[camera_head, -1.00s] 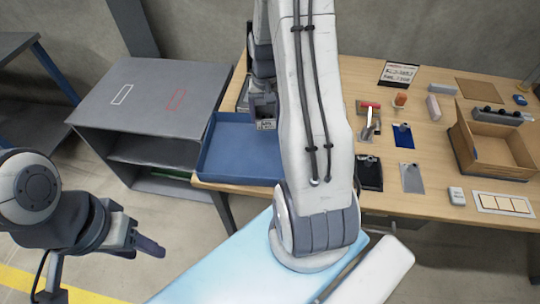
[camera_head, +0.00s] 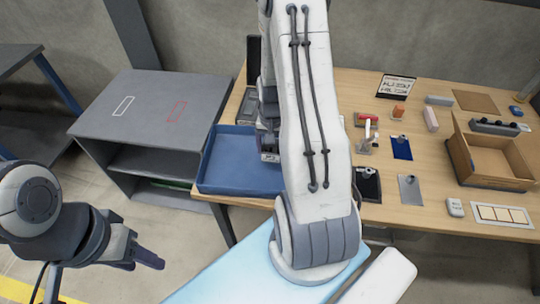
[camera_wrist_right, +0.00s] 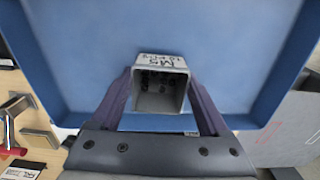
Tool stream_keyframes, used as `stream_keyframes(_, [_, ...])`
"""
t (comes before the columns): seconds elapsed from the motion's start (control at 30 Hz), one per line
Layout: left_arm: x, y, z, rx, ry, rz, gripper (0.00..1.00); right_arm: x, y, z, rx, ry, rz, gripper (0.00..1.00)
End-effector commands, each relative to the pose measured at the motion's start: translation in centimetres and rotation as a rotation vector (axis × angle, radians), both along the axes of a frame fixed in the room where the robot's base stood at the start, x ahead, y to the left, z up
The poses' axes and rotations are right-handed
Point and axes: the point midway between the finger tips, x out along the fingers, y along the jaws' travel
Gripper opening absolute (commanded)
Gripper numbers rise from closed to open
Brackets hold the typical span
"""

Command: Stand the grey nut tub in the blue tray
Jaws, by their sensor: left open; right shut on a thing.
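The grey nut tub (camera_wrist_right: 160,98) is a small square tub with black lettering on its rim side and dark nuts inside. My right gripper (camera_wrist_right: 160,85) is shut on it, one finger on each side. The blue tray (camera_head: 236,186) lies at the table's left end, and its floor (camera_wrist_right: 160,25) fills most of the right wrist view. The tub is over the tray; I cannot tell whether it touches the floor. In the head view the tub (camera_head: 270,157) shows only in part, beside my right arm. My left gripper (camera_head: 148,258) is open and empty at lower left, away from the table.
A grey shelf unit (camera_head: 150,100) stands left of the tray. On the table to the right are a cardboard box (camera_head: 490,160), a blue card (camera_head: 401,148), a grey card (camera_head: 411,190) and a red-handled clamp (camera_head: 366,122). My right arm hides the table's middle.

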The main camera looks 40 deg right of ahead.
Motion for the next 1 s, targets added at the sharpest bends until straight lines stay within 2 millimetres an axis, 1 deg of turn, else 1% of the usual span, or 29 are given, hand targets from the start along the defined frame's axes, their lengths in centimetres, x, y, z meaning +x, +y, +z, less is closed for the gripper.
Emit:
stream_keyframes(0.03, [0.0, 0.0, 0.1, 0.0, 0.0, 0.0, 0.5, 0.0, 0.3, -0.2, 0.001, 0.002, 0.002, 0.24])
stream_keyframes(0.13, [0.0, 0.0, 0.3, 0.0, 0.0, 0.0, 0.5, 0.0, 0.5, -0.9, 0.002, 0.003, 0.0, 0.24])
stream_keyframes(0.3, [0.0, 0.0, 0.9, 0.0, 0.0, 0.0, 0.5, 0.0, 0.5, -3.3, 0.002, 0.003, -0.001, 0.24])
stream_keyframes(0.4, [0.0, 0.0, 1.0, 0.0, 0.0, 0.001, 0.5, 0.0, 0.4, -4.1, 0.001, 0.002, -0.001, 0.24])
stream_keyframes(0.67, [0.0, 0.0, 0.9, 0.0, 0.0, 0.001, 0.5, 0.0, 0.3, -4.3, 0.0, 0.0, -0.001, 0.24])
stream_keyframes(0.8, [0.0, 0.0, 0.6, 0.0, 0.0, 0.0, 0.5, 0.0, 0.3, -4.8, 0.0, 0.0, -0.001, 0.24])
stream_keyframes(0.83, [0.0, 0.0, 0.7, 0.0, 0.0, 0.0, 0.5, 0.0, 0.3, -4.6, 0.0, 0.0, -0.001, 0.9])
stream_keyframes(0.87, [0.0, 0.0, 0.7, 0.0, 0.0, 0.0, 0.5, 0.0, 0.3, -4.6, 0.0, 0.0, -0.001, 1.0])
stream_keyframes(1.0, [0.0, 0.0, 0.7, 0.0, 0.0, 0.0, 0.5, 0.0, 0.3, -4.6, 0.0, 0.0, -0.001, 1.0])
